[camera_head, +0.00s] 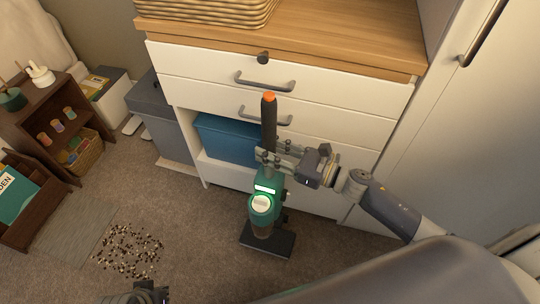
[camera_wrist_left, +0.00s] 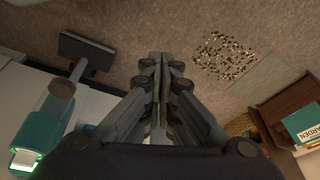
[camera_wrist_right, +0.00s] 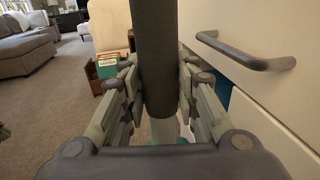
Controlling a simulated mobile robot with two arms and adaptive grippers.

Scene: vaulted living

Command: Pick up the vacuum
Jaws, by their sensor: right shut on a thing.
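The vacuum (camera_head: 265,206) is a teal stick vacuum with a long black handle, an orange tip and a flat black floor head. It stands upright on the carpet in front of the white drawer unit. My right gripper (camera_head: 264,158) is shut on the black handle just above the teal body; in the right wrist view the handle (camera_wrist_right: 155,60) runs between the fingers. My left gripper (camera_wrist_left: 160,58) is shut and empty, low over the floor. The vacuum also shows at the left of the left wrist view (camera_wrist_left: 45,125). Only part of my left gripper shows in the head view.
A spill of dark and pale bits (camera_head: 130,251) lies on the carpet at left. The drawer unit (camera_head: 340,100) has protruding handles and a blue bin (camera_head: 226,139) in its open shelf. A grey bin (camera_head: 160,115) and brown shelf (camera_head: 40,118) stand left.

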